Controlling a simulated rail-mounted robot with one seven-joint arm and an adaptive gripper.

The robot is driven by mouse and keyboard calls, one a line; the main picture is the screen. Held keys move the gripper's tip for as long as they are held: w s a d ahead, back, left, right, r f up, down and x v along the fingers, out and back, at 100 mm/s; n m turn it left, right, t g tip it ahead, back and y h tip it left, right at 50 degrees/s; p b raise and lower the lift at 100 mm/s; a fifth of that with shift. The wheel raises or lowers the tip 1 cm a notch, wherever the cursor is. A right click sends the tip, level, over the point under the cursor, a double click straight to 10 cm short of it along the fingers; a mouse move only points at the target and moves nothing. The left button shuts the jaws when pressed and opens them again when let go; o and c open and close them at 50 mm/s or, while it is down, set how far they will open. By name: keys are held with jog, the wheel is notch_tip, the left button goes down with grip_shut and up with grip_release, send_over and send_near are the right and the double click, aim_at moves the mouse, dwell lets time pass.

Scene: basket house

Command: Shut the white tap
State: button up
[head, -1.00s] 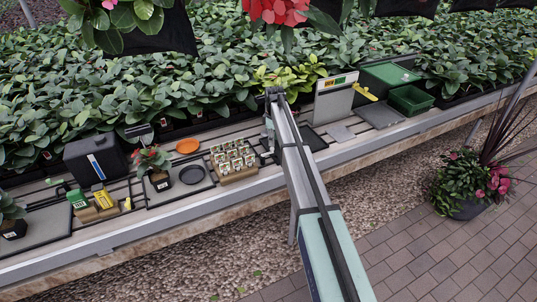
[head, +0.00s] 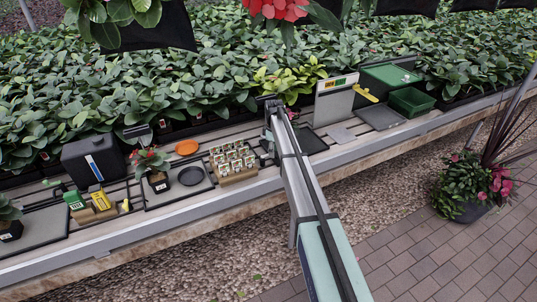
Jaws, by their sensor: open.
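I cannot make out a white tap in the head view. A black canister (head: 95,162) with a pale blue-white strip on its front stands at the left of the bench. My gripper (head: 266,158) hangs at the far end of my arm, low over the bench, just right of the tray of small labelled pots (head: 234,168). It is open, small and dark in the view, and its fingers are hard to tell apart. I see nothing held in it. My arm hides part of the bench behind it.
On the slatted bench (head: 130,230) are a red-flowered pot plant (head: 154,168), an orange dish (head: 187,147), a dark saucer (head: 191,176), green and yellow packets (head: 98,197), a white upright panel (head: 333,104) and a green crate (head: 411,101). Dense foliage lines the back.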

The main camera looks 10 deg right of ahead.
jog(key=shift+s, duration=0.15)
jog(key=shift+s+a, duration=0.65)
jog(key=shift+s, duration=0.5)
jog(key=shift+s+a, duration=0.6)
jog(key=shift+s, duration=0.6)
jog(key=shift+s+a, duration=0.65)
jog(key=shift+s, duration=0.5)
jog(key=shift+w+d, duration=0.1)
jog(key=shift+w, duration=0.05)
jog(key=shift+w+d, duration=0.1)
jog(key=shift+w, duration=0.05)
jog(key=shift+w+r, duration=0.1)
jog(key=shift+r, duration=0.05)
notch_tip(320, 180, up, 7)
jog(key=p, duration=0.3)
